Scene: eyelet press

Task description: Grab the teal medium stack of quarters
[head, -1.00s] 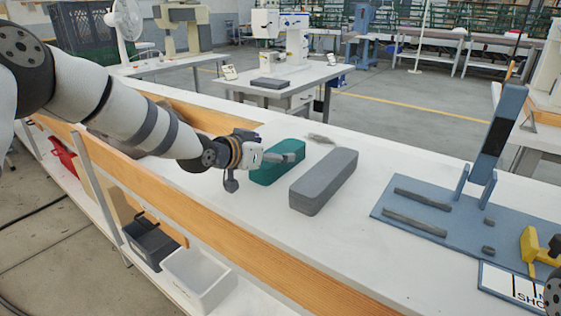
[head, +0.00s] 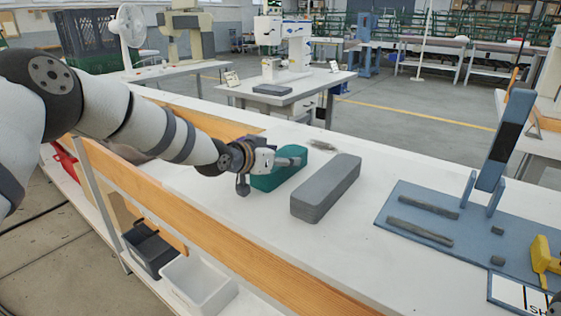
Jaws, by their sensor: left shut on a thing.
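The teal stack (head: 270,182) is a block with rounded ends on the white table. My left gripper (head: 291,160) is over it, shut on it, with its fingers at the upper part of the block. The gripper hides part of the teal stack's top. I cannot see any gap between the block and the table. A longer grey stack (head: 325,190) lies just to the right, apart from the teal one.
A blue fixture board (head: 408,238) with grey bars and an upright post lies at the right. A small grey item (head: 322,143) lies behind the stacks. A wooden rail (head: 215,237) runs along the table's near edge. White table is clear between the grey stack and the board.

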